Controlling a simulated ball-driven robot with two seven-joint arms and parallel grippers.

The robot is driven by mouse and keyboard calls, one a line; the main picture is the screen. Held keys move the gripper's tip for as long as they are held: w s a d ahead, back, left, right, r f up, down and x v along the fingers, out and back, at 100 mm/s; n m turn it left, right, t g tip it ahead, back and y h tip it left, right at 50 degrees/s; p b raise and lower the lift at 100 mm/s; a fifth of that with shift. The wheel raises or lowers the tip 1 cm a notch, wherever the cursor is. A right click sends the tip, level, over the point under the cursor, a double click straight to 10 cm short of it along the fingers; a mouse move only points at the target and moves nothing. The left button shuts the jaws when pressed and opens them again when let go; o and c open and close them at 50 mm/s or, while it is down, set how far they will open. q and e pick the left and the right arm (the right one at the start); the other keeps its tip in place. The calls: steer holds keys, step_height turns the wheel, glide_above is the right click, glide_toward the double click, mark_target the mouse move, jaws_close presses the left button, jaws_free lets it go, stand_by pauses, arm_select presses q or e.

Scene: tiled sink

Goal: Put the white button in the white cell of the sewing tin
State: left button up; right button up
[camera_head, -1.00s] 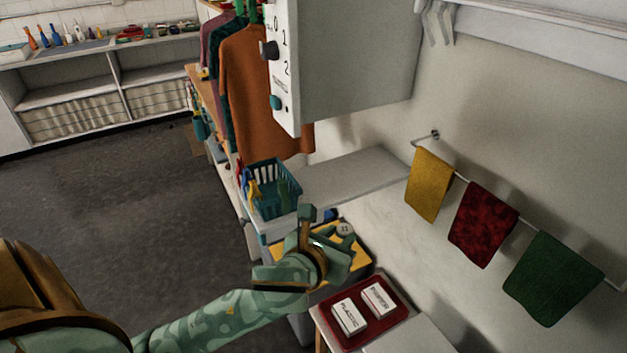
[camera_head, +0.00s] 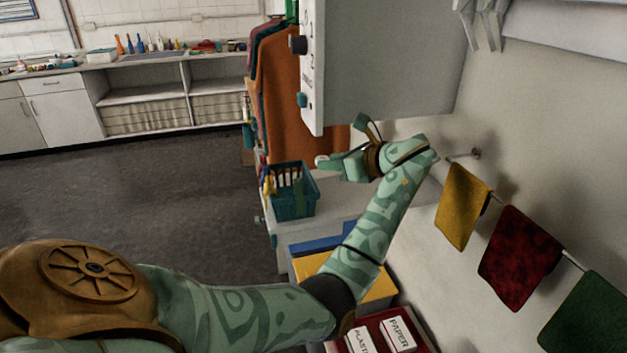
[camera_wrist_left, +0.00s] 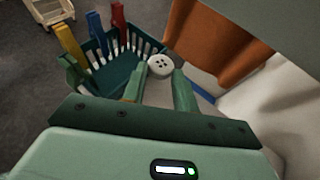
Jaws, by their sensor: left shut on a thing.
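The white button (camera_wrist_left: 161,66) is round with several small holes and is held at the fingertips of my left gripper (camera_wrist_left: 159,74). In the head view my left gripper (camera_head: 330,161) is raised beside the orange garment, above and right of the basket. The button's pale edge (camera_head: 321,160) shows at its tips there. The left gripper is shut on the button. I cannot make out the sewing tin or its white cell in either view. My right gripper is not in view.
A teal basket (camera_head: 293,191) with coloured pegs stands behind the gripper. An orange garment (camera_head: 283,85) and a grey cabinet (camera_head: 385,70) are close by. A yellow-and-blue box (camera_head: 312,262) and a red tray (camera_head: 372,325) with labelled white blocks lie below. Towels hang on the right wall.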

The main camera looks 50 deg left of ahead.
mark_target(333, 202)
arm_select(q)
step_height(333, 202, down, 9)
steer(key=b, duration=0.2)
steer(key=shift+a+f+b, duration=0.1)
steer(key=shift+b, duration=0.2)
steer(key=o, duration=0.9)
steer(key=shift+o, duration=0.2)
